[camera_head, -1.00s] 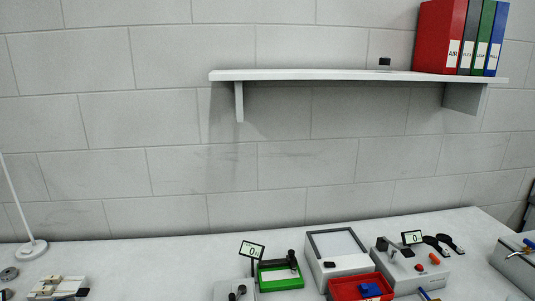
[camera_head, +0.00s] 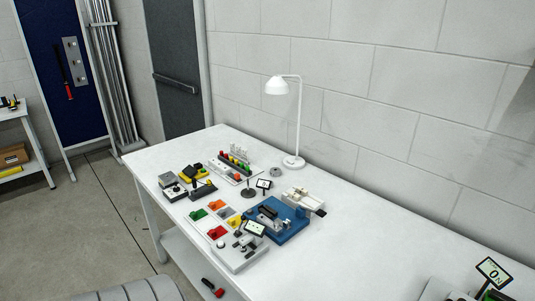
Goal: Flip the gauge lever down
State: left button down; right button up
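Three small tilted digital displays stand on the white workbench (camera_head: 345,235). One display (camera_head: 255,228) is on a grey device (camera_head: 238,257) at the front of the bench. A second display (camera_head: 264,184) is on a dark round stand (camera_head: 248,192) behind it. A third display (camera_head: 494,270) rises from a device cut off at the bottom right. A blue fixture (camera_head: 290,229) with grey and dark parts sits beside the front device. I cannot tell which part is the gauge lever or how it is set. Neither of my grippers is in view.
A white lamp (camera_head: 297,130) stands at the bench's back. A coloured block tray (camera_head: 217,214), a yellow-and-black device (camera_head: 196,174) and a rack of coloured pieces (camera_head: 233,163) fill the left end. Bare bench lies right of the blue fixture. Open floor (camera_head: 90,225) is at left.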

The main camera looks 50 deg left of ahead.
aim_at(243, 217)
jog(key=u, duration=1.9)
